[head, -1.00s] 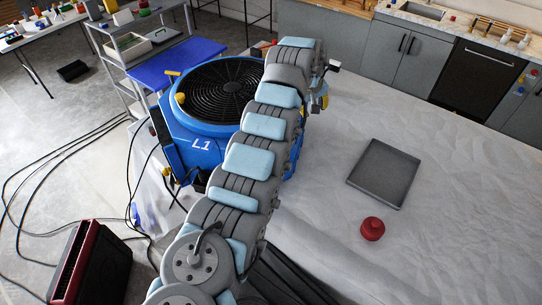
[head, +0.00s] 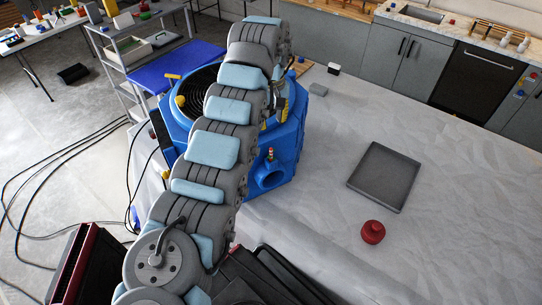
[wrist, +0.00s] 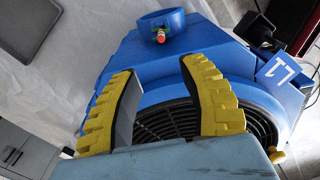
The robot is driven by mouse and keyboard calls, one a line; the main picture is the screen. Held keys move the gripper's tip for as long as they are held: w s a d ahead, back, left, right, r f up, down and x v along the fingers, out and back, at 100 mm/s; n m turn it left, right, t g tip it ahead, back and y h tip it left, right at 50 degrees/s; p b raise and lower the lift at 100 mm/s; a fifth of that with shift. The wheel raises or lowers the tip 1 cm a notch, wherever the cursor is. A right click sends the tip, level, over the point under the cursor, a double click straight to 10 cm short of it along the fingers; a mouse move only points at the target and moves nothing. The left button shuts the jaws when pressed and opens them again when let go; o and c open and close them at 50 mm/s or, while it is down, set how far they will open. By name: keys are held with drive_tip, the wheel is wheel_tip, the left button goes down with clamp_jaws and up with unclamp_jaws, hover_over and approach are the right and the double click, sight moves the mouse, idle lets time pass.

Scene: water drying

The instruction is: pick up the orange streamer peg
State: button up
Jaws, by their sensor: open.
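A small orange-red peg (head: 270,154) stands at the round blue outlet (head: 269,176) on the side of the blue blower (head: 285,150). In the wrist view the peg (wrist: 161,37) shows an orange-red tip, with yellow and green at its base, against the outlet ring (wrist: 160,20). My gripper (wrist: 160,68) has two ridged yellow fingers spread apart, with nothing between them. It is over the blower, and the peg appears beyond the fingertips, apart from them. In the head view my arm hides most of the gripper and much of the blower's black grille.
A grey tray (head: 384,178) and a red knobbed object (head: 372,232) lie on the pale covered surface to the right. A small black and white item (head: 333,69) is near its far edge. A yellow knob (head: 180,100) sticks up at the blower's left.

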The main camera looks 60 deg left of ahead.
hover_over(271, 148)
drive_tip(key=shift+w+f+p, duration=0.15)
drive_tip(key=shift+f+p, duration=0.25)
drive_tip(key=shift+f, duration=2.7)
drive_tip(key=shift+f+p, duration=0.4)
drive_tip(key=shift+f, duration=0.8)
drive_tip(key=shift+s+f+p, duration=0.25)
drive_tip(key=shift+f+p, duration=0.35)
drive_tip(key=shift+f, duration=0.1)
drive_tip(key=shift+f+p, duration=0.6)
drive_tip(key=shift+f, duration=1.3)
clamp_jaws()
